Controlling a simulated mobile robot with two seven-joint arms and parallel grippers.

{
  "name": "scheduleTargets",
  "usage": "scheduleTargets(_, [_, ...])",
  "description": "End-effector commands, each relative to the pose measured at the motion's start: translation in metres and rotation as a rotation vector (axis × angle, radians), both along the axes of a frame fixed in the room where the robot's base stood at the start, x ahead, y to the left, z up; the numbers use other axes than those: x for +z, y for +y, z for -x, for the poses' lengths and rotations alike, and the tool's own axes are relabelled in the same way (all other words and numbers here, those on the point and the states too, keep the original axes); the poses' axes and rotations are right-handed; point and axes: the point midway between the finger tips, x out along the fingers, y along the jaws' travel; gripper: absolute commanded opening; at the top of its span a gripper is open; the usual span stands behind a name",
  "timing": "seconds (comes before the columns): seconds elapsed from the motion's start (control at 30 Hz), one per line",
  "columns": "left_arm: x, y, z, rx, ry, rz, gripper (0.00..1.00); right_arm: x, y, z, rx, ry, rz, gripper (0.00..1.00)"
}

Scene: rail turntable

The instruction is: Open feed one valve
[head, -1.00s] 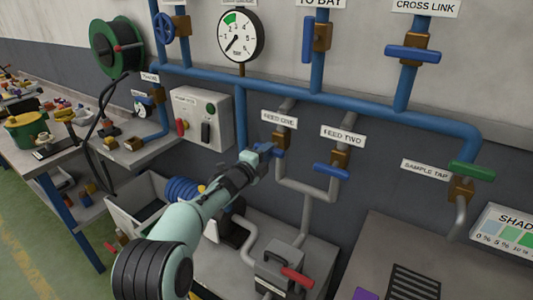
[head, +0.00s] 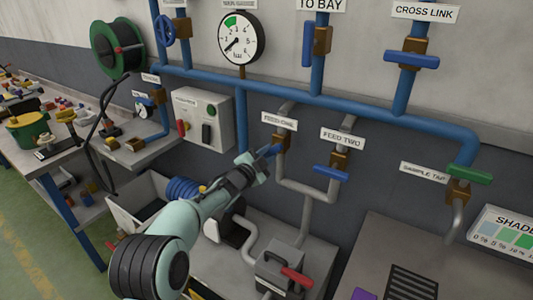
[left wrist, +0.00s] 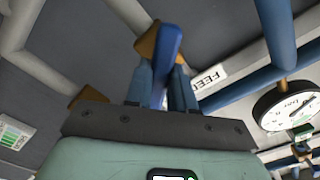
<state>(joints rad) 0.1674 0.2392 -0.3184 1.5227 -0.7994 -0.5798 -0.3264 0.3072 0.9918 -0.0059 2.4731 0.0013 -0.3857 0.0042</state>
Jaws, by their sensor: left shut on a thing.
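The feed one valve has a brass body (head: 281,140) under a white FEED ONE label (head: 278,121). Its blue lever handle (head: 273,151) slants down and left toward my left gripper (head: 262,162). In the left wrist view, the blue handle (left wrist: 168,48) stands between the two blue fingers of the left gripper (left wrist: 160,88), which is shut on it. The brass body (left wrist: 147,42) shows just behind the handle. In the head view, the wrist and fingers partly cover the handle's end. My right gripper is not in view.
The feed two valve (head: 338,162) with its blue handle is close on the right. A pressure gauge (head: 241,38) is above, and a grey switch box (head: 203,120) is to the left. A grey device with a red lever (head: 296,276) stands below on the bench.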

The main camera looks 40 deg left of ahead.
Motion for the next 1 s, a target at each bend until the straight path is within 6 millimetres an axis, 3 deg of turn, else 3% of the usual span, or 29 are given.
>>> scheduleTargets(0.5, [0.004, 0.000, 0.000, -0.002, -0.059, 0.461, 0.00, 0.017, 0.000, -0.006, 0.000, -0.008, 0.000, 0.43])
scheduleTargets(1.0, [0.004, 0.000, -0.001, -0.003, -0.084, 0.678, 0.00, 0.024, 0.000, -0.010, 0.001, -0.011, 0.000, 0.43])
